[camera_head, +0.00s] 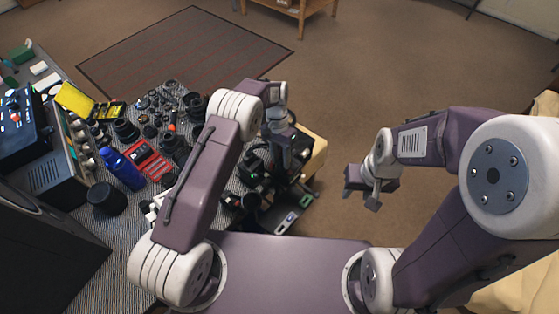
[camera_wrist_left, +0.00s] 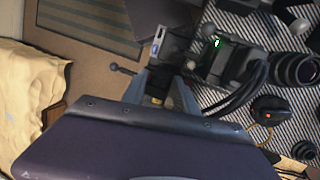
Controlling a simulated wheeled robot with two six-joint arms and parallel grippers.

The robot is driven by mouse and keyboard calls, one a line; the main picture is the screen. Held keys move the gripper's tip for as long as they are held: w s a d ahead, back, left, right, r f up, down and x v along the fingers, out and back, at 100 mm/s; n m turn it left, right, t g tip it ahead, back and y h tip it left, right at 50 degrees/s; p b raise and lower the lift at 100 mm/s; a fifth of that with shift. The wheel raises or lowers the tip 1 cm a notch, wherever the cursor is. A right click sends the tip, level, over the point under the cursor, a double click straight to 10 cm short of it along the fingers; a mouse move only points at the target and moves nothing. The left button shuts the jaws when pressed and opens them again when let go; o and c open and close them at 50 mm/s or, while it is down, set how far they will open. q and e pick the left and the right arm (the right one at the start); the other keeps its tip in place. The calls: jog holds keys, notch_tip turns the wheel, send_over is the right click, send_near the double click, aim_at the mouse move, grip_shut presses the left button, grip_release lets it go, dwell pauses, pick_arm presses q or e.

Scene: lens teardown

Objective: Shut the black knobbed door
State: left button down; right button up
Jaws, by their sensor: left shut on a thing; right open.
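A dark round knob on a short rod (camera_wrist_left: 113,67) shows in the left wrist view, just left of my left gripper's fingers. It joins a dark part at the fingers. My left gripper (camera_wrist_left: 160,92) is closed there, apparently on this knobbed part of the black door. The door's outline and angle are mostly hidden by the gripper. In the head view my left gripper (camera_head: 287,158) is over the black equipment at the table's right end. My right gripper (camera_head: 362,197) is open and empty, above the floor to the right.
A blue bottle (camera_head: 122,169), a red case (camera_head: 150,162) and several black lenses crowd the striped table mat. A black mouse-like object (camera_wrist_left: 270,108) and a ribbed lens (camera_wrist_left: 294,70) lie near the left gripper. Open floor (camera_head: 390,70) lies beyond.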

dwell(0.3)
pick_arm(q)
jog(key=c, duration=1.2)
grip_release()
jog(key=shift+w, duration=0.1)
jog(key=shift+c, duration=0.2)
jog(key=b+v, duration=0.1)
jog(key=v, duration=0.8)
jog(key=shift+w+d, duration=0.1)
